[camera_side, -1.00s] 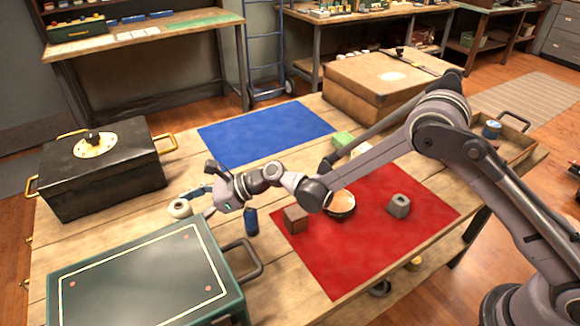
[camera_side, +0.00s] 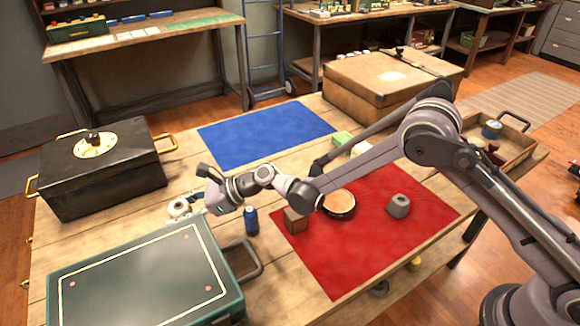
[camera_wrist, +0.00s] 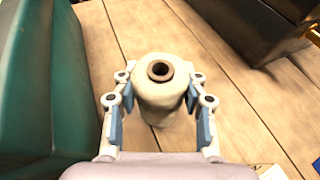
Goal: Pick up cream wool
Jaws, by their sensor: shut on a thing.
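The cream wool (camera_wrist: 160,92) is a cream spool with a brown-rimmed hole in its top. In the wrist view it stands between the two fingers of my gripper (camera_wrist: 159,118), whose blue pads press on its sides. In the side view the cream wool (camera_side: 179,210) is at the left of the wooden table, partly covered by the fingers of my gripper (camera_side: 186,208). My gripper is shut on it. I cannot tell whether its base is clear of the table.
A green case (camera_side: 140,278) lies close in front, and a black box (camera_side: 100,175) with brass handles stands behind to the left. A blue spool (camera_side: 251,221) and a brown block (camera_side: 295,220) are to the right. The blue mat (camera_side: 265,134) is bare.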

